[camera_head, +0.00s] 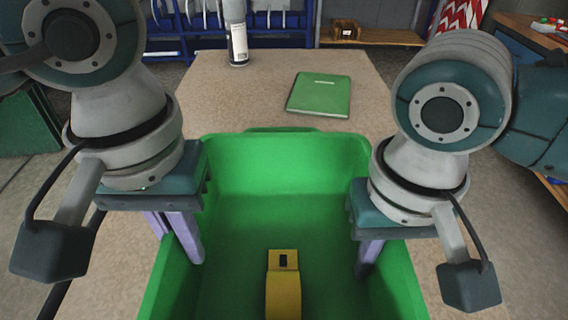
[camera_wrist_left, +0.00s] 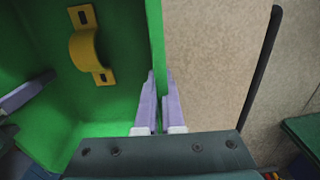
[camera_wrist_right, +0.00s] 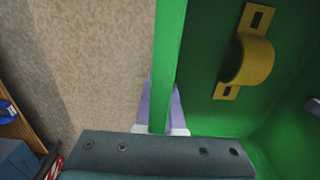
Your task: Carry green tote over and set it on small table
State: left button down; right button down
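The green tote (camera_head: 277,165) is open-topped and sits low in the middle of the head view, over a tan tabletop. A yellow curved bracket (camera_head: 284,285) lies inside it. My left gripper (camera_head: 180,238) has one finger inside and one outside the tote's left wall, shut on it; the pinched wall also shows in the left wrist view (camera_wrist_left: 156,50). My right gripper (camera_head: 370,258) is shut on the opposite wall, which shows between the fingers in the right wrist view (camera_wrist_right: 167,60). I cannot tell whether the tote touches the tabletop.
The tan table (camera_head: 225,95) extends beyond the tote. A green flat case (camera_head: 319,94) and a white bottle with a dark base (camera_head: 237,35) stand on it. A blue rack (camera_head: 270,42) is behind. A wooden bench (camera_head: 520,30) is at the right, and grey floor (camera_head: 25,185) at the left.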

aim_at(200, 273)
pick_arm(q)
jog(key=shift+f, duration=0.1)
pick_arm(e)
jog(key=shift+d+f, duration=0.1)
jog(key=shift+f, duration=0.05)
